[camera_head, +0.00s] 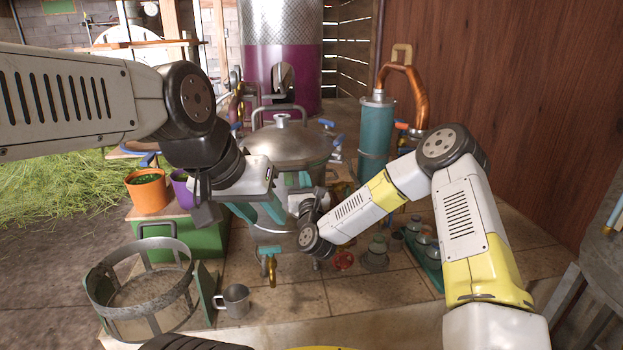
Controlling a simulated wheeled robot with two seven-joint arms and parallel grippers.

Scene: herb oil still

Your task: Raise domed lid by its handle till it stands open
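The domed lid (287,146) is a grey metal dome with a small knob on top. It sits down on the round metal pot, level as far as I can see. A grey arched handle (279,108) shows at the lid's far side. My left gripper (262,213) is in front of the lid, lower than its dome. Its teal fingers look spread, with nothing seen between them, and it hides much of the pot's front. My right arm's wrist is just to the right of it. My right gripper's fingers are mostly hidden or hard to make out near the pot's front.
A teal cylinder (376,130) with a copper pipe (413,85) stands right of the pot. An orange pot (148,191) stands at left on a green crate. A metal ring basket (96,285) and a grey mug (234,299) are at front left. The tiles at front centre are clear.

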